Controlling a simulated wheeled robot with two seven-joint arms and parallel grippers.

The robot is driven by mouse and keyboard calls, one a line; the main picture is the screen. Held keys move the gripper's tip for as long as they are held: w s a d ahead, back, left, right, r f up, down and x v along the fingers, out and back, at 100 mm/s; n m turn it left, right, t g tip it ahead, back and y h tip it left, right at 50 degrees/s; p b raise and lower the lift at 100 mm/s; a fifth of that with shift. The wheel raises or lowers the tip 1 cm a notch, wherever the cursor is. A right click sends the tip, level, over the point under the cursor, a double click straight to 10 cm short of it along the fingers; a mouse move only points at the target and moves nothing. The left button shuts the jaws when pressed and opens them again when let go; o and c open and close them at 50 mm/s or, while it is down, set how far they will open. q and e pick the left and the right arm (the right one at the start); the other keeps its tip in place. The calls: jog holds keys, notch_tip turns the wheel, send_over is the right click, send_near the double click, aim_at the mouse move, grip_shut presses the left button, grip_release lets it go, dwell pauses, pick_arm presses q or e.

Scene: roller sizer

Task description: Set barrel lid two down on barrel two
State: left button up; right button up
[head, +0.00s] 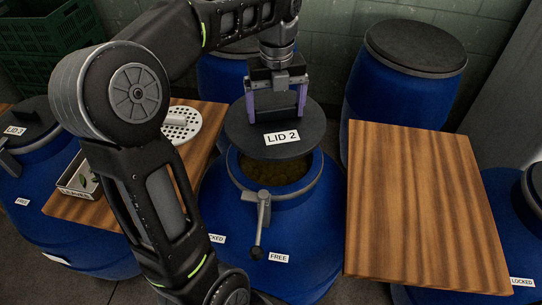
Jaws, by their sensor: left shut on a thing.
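Barrel lid two (298,137) is a dark round disc with a white "LID 2" label. My left gripper (277,112), with purple fingers, is shut on it from above. The lid is over the back part of the open mouth of the blue barrel (230,225) in the middle, which I take for barrel two. The front of the mouth (275,172) is uncovered and shows brownish contents. A grey lever (261,215) on the barrel's front points toward the "FREE" label. My right gripper is not in view.
A bare wooden board (425,205) lies right of the barrel. Another board (200,135) at left holds a perforated white disc (183,122) and a labelled tray (75,180). A barrel with lid 3 (28,118) stands far left. A closed blue barrel (400,85) stands behind.

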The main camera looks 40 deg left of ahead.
aim_at(276, 128)
pick_arm(q)
jog(key=shift+f, duration=3.15)
notch_tip(276, 128, down, 4)
jog(key=shift+r+p, duration=0.15)
jog(key=shift+p, duration=0.25)
jog(key=shift+f+b, duration=0.35)
jog(key=shift+f, duration=0.3)
jog(key=o, duration=1.5)
